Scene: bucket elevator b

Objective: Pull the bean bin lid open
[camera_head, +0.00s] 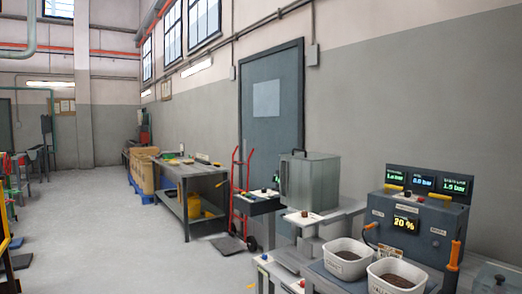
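Neither of my grippers is in view.
A control panel (408,226) with displays stands right of the bin. A red hand truck (237,190) and a workbench (186,177) stand left of it along the wall, near a grey door (270,125). The floor (110,235) at left and centre is open.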

